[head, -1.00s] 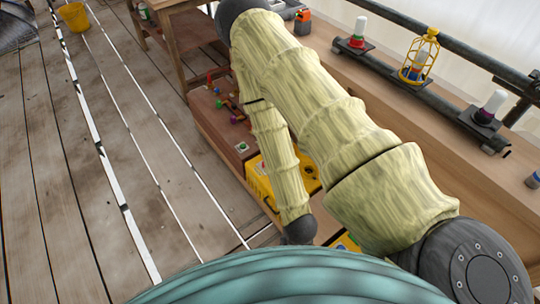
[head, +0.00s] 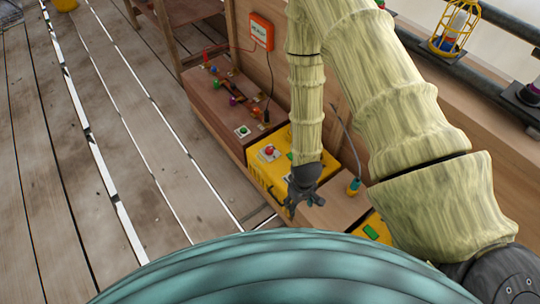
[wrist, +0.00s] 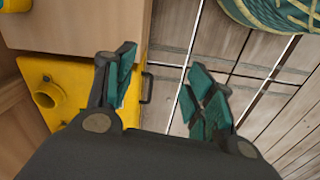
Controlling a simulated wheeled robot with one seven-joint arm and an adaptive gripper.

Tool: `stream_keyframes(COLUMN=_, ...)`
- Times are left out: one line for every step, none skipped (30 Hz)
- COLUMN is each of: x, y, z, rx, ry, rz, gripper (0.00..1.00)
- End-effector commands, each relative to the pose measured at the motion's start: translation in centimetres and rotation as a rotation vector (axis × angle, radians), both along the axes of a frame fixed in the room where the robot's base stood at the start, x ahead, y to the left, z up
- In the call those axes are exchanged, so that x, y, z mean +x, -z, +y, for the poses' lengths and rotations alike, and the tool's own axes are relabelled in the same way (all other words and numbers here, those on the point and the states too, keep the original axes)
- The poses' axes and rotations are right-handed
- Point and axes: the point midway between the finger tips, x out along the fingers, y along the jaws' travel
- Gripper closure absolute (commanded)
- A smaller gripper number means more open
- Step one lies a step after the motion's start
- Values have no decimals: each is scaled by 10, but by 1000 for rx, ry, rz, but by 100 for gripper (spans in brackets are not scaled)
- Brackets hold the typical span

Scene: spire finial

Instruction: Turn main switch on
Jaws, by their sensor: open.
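My gripper (head: 296,203) hangs with its fingers apart and empty above the front side of the low bench. In the wrist view my open gripper (wrist: 160,85) has floorboards and a box edge behind its fingers. A yellow box (head: 262,172) is just behind and left of it, with a red button (head: 269,150) on top. A green button (head: 243,131) sits on a pale plate on the brown box farther back. A second yellow box (head: 380,222) with a green patch (head: 371,232) is partly hidden by my arm. I cannot tell which control is the main switch.
An orange lettered box (head: 262,30) hangs on the wooden panel. Coloured knobs (head: 233,100) stand on the brown box. The plank floor (head: 90,170) to the left is clear.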

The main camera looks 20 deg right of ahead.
Motion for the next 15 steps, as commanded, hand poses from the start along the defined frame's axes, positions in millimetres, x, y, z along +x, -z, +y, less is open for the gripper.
stream_keyframes(x=21, y=21, z=0, rx=1, ry=-25, rz=-6, gripper=46)
stream_keyframes(x=31, y=25, z=-1, rx=1, ry=-40, rz=-6, gripper=46)
stream_keyframes(x=45, y=30, z=-1, rx=1, ry=-61, rz=-5, gripper=46)
stream_keyframes(x=56, y=35, z=-1, rx=2, ry=-78, rz=-5, gripper=46)
stream_keyframes(x=65, y=38, z=-1, rx=2, ry=-93, rz=-3, gripper=46)
stream_keyframes(x=80, y=42, z=-2, rx=3, ry=-114, rz=-3, gripper=46)
stream_keyframes(x=89, y=45, z=-2, rx=4, ry=-130, rz=-2, gripper=46)
stream_keyframes(x=100, y=48, z=-2, rx=4, ry=-146, rz=-2, gripper=46)
stream_keyframes(x=113, y=51, z=-2, rx=5, ry=-168, rz=-1, gripper=46)
stream_keyframes(x=124, y=53, z=-2, rx=6, ry=-183, rz=-1, gripper=46)
stream_keyframes(x=133, y=55, z=-2, rx=6, ry=-200, rz=0, gripper=46)
stream_keyframes(x=147, y=57, z=-2, rx=7, ry=-220, rz=0, gripper=46)
stream_keyframes(x=157, y=58, z=-3, rx=8, ry=-237, rz=0, gripper=46)
stream_keyframes(x=166, y=59, z=-3, rx=9, ry=-252, rz=1, gripper=46)
stream_keyframes(x=180, y=59, z=-3, rx=11, ry=-273, rz=1, gripper=46)
